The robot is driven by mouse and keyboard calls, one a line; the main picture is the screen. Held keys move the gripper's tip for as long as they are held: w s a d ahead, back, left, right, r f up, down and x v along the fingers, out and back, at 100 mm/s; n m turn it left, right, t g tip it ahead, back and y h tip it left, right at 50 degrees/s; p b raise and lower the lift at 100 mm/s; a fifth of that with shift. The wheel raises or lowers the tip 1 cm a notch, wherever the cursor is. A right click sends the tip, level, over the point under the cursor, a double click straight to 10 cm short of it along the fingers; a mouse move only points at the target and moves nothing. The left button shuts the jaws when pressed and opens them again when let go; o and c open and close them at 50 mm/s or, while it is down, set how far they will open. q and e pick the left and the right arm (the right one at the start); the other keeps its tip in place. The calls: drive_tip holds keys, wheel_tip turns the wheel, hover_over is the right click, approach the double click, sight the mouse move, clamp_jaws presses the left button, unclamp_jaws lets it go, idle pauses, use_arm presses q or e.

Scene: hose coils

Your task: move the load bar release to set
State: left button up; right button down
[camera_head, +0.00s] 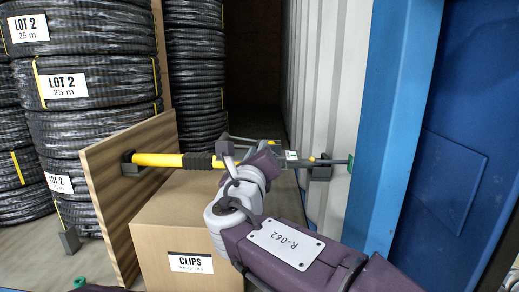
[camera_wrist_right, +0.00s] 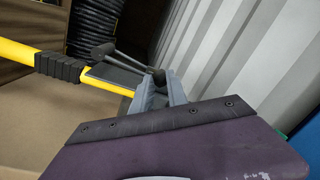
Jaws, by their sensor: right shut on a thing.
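The load bar (camera_head: 157,160) is yellow with a black grip sleeve and spans from a wooden panel to the container's side wall. It also shows in the right wrist view (camera_wrist_right: 18,54). Its release is a grey lever (camera_wrist_right: 128,60) with a dark rounded end, standing off the bar beyond the sleeve. My left gripper does not show.
A cardboard box labelled CLIPS (camera_head: 180,225) stands below the bar. The wooden panel (camera_head: 130,185) and stacked black hose coils (camera_head: 90,85) are at left. The white corrugated wall (camera_head: 325,80) and a blue door (camera_head: 440,150) are at right.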

drive_tip(key=shift+f+n, duration=0.15)
drive_tip(key=shift+n, duration=0.35)
